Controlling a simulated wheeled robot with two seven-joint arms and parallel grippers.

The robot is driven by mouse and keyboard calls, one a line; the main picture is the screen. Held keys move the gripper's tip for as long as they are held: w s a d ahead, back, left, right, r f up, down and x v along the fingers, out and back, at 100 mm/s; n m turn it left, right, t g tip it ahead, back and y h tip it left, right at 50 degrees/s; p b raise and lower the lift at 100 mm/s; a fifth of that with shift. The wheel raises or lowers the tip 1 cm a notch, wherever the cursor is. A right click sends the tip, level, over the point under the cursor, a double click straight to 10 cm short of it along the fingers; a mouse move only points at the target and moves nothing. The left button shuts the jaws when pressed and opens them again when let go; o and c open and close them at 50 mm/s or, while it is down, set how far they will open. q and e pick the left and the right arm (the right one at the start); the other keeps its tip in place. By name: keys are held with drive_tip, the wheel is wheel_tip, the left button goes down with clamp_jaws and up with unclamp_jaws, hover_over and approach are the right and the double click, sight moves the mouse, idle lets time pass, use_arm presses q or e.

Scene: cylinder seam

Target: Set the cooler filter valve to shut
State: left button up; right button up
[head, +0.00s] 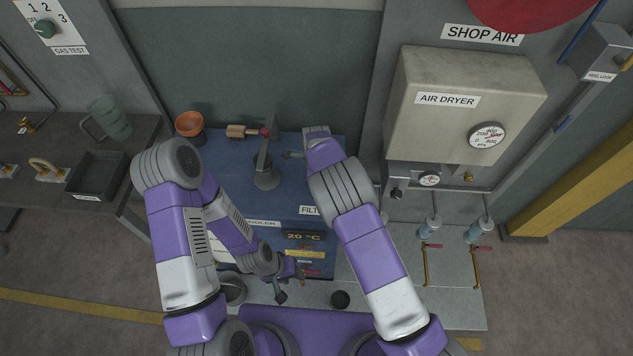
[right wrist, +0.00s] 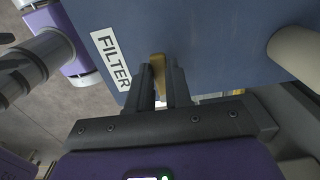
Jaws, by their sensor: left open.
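The blue cooler (head: 218,172) stands in the middle of the head view. Its FILTER label (head: 309,210) is partly behind my right arm and reads fully in the right wrist view (right wrist: 111,61). In that view a yellow valve handle (right wrist: 157,68) sits between the fingers of my right gripper (right wrist: 160,84). The fingers are close together with the handle filling the narrow gap. The head view hides this handle and the right fingers behind my right arm. My left gripper (head: 291,287) is open and empty, low before the cooler's front.
A grey lever (head: 266,165) and an orange pot (head: 190,125) are on the cooler's top. The air dryer (head: 460,100) hangs at the right. A bench with a black tray (head: 96,175) stands left. Bare floor shows at lower left.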

drive_tip(key=o, duration=0.5)
drive_tip(key=shift+c, duration=0.2)
wheel_tip(320, 180, up, 8)
drive_tip(key=shift+f+p, duration=0.2)
drive_tip(key=shift+p, duration=0.1)
